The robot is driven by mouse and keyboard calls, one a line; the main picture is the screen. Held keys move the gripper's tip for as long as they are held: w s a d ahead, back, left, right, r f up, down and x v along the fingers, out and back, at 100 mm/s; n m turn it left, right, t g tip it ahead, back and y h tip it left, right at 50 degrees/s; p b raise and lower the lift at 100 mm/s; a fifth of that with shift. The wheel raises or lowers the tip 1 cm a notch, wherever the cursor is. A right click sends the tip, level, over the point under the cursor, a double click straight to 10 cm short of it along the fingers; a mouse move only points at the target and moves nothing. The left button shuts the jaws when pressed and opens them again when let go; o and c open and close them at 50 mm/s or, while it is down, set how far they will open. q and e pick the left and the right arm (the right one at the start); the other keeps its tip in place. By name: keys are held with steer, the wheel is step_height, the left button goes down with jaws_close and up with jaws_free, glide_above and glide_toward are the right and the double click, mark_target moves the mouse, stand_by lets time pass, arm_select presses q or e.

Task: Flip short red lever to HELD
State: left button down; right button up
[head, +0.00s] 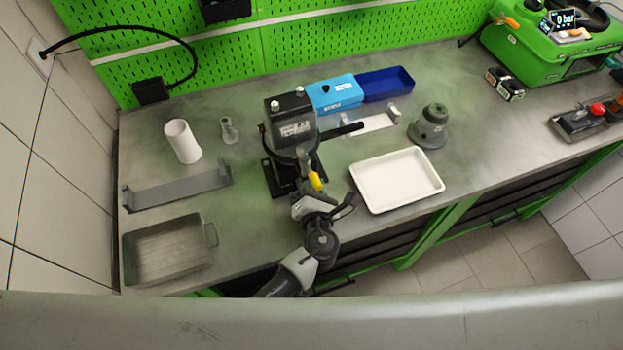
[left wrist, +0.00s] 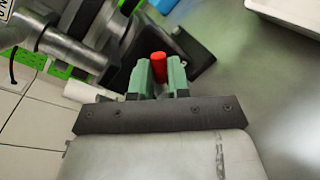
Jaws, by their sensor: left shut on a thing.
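The short red lever (left wrist: 158,62) shows in the left wrist view as a red tip between the green fingers of my left gripper (left wrist: 161,76). My left gripper is shut on it. The lever is on the dark testbench unit (head: 290,108), which stands in the middle of the bench in the head view. There my left gripper (head: 308,198) is low at the unit's front, and the red lever is hidden. A yellow-tipped handle (head: 316,181) shows just above the gripper. I cannot read any HELD marking. My right gripper is not in view.
A white tray (head: 372,203) lies right of the unit, with a grey knobbed part (head: 430,128) behind it. A white cylinder (head: 183,142), a grey bracket (head: 180,188) and a metal tray (head: 131,262) are at left. Blue bins (head: 388,86) stand behind.

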arm_select(q)
steer(key=c, duration=1.1)
jaws_free()
steer(key=s, duration=0.3)
steer(key=s+b, duration=0.1)
steer(key=s, duration=0.3)
steer(key=s+d+r+b, duration=0.1)
steer(key=s, duration=0.2)
steer(key=shift+s+r, duration=0.1)
steer(key=shift+s, duration=0.25)
